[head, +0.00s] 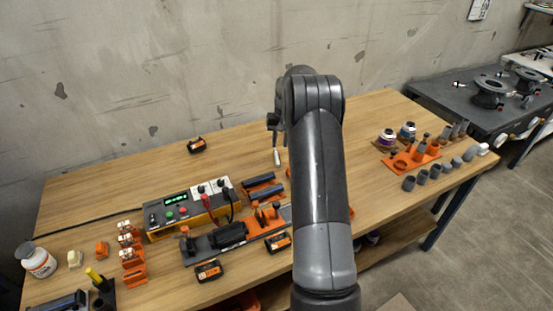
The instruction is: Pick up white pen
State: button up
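A small whitish, slender thing (276,157), which looks like the white pen, shows on the table behind the tool area, just left of my arm. It is too small to tell whether it stands or lies. My gripper (273,124) is at the far end of my arm, above this thing in the picture, seen small and partly hidden by my wrist. A gap shows between them. Its fingers are too small and dark to tell whether they are open or shut.
A power unit (187,208) with a green display and orange-black tools fill the front middle of the wooden table (100,180). A white jar (37,260) stands at left. An orange holder (411,160) and grey pipe pieces (422,177) are at right. The back left is mostly clear.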

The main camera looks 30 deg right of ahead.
aim_at(278, 161)
jog(key=f, duration=0.4)
jog(key=shift+w+a, duration=0.1)
jog(key=shift+a, duration=0.1)
jog(key=shift+w+f, duration=0.15)
jog(key=shift+f, duration=1.2)
jog(key=shift+w+f, duration=0.15)
jog(key=shift+f, duration=1.15)
jog(key=shift+c, duration=0.6)
grip_shut()
